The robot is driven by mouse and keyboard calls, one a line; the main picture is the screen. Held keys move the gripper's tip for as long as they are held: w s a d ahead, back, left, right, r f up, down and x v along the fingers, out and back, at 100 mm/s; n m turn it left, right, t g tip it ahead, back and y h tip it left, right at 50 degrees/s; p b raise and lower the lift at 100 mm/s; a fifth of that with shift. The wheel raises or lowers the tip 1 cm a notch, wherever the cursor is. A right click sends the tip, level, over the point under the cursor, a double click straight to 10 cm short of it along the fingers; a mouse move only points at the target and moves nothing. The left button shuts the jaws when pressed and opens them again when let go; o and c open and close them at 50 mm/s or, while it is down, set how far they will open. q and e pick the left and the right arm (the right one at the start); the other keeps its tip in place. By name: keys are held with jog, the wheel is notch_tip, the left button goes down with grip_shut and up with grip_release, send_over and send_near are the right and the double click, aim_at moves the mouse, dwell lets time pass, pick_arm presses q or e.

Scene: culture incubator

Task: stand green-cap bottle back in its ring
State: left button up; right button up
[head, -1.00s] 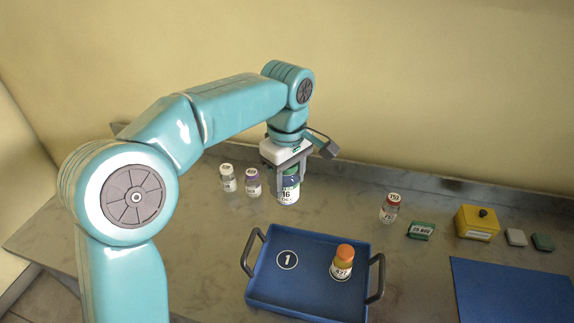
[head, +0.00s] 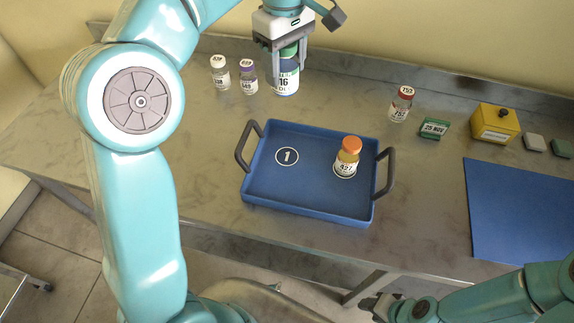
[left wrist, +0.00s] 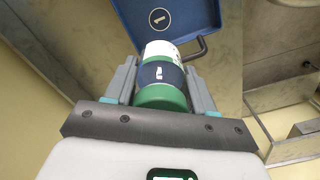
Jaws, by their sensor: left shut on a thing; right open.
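The green-cap bottle (head: 286,82) has a white label and a dark blue band, and is upright at the back of the bench in the head view. My left gripper (head: 284,60) is shut on it near the cap; I cannot tell if its base touches the bench. In the left wrist view the bottle (left wrist: 160,75) sits between the fingers. The blue tray (head: 262,190) is in front of it. Its ring marked 1 (head: 287,156) is empty. An orange-cap bottle (head: 347,156) stands on the tray's right side. My right gripper (head: 377,306) is open and empty, low in front of the bench.
Two small vials, one white-capped (head: 220,72) and one purple-capped (head: 248,76), stand left of the held bottle. A red-cap vial (head: 401,104), a green block (head: 434,128) and a yellow box (head: 495,122) are to the right. A blue mat (head: 520,210) lies at the right.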

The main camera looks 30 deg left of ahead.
pick_arm(q)
jog(key=shift+s+d+f+b, duration=0.1)
jog(key=shift+d+f+b, duration=0.15)
jog(key=shift+f+b, duration=0.5)
jog(key=shift+f, duration=0.55)
jog(key=b, duration=0.3)
send_over(287, 157)
notch_tip(287, 157, down, 14)
notch_tip(287, 157, down, 5)
jog(key=shift+f+b, duration=0.2)
jog(key=shift+b, duration=0.1)
pick_arm(e)
notch_tip(287, 157, down, 6)
pick_arm(q)
jog(key=o, duration=1.1)
jog(key=shift+f, duration=0.15)
pick_arm(e)
jog(key=shift+f, duration=0.15)
